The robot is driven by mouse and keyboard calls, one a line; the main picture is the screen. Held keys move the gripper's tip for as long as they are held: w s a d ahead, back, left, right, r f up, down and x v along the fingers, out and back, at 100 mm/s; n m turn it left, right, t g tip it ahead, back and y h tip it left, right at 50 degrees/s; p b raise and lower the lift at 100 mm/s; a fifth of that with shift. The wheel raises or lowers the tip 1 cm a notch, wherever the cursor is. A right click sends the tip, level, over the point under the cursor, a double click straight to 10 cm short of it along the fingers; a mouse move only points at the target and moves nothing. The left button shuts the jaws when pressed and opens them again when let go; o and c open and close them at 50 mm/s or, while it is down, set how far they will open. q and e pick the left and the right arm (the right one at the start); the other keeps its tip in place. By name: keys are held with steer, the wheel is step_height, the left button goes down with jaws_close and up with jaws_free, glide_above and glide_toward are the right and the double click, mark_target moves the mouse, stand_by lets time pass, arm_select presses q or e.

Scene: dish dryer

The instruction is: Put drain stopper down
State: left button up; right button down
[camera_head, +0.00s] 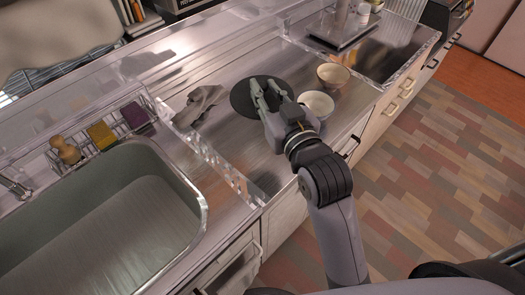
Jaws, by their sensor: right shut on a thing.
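The drain stopper (241,98) is a dark, flat round disc. It is at the counter, behind and to the left of two bowls. My right gripper (266,92) is over it, with its fingers on the disc, shut on it. The fingers and palm hide part of its right side. I cannot tell whether the disc touches the steel counter (240,150). My left gripper is not in view.
A white bowl (317,104) and a tan bowl (333,76) stand right of my gripper. A crumpled grey cloth (197,104) lies to the left. A clear divider (215,160) separates the counter from the sink (100,225). A rack (105,137) holds sponges and a brush.

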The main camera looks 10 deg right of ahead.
steer(key=b, duration=0.3)
glide_above(265, 159)
step_height(265, 159, down, 16)
steer(key=shift+f, duration=0.2)
step_height(265, 159, down, 3)
steer(key=shift+d+f+p, duration=0.1)
steer(key=shift+f+p, duration=0.05)
steer(key=shift+p, duration=0.35)
steer(key=c, duration=1.4)
jaws_free()
steer(key=shift+f, duration=0.15)
steer(key=shift+f+b, duration=0.1)
steer(key=shift+b, duration=0.25)
steer(key=b+v, duration=0.1)
steer(key=v, duration=1.6)
steer(key=shift+s+b, duration=0.25)
steer(key=shift+b, duration=0.15)
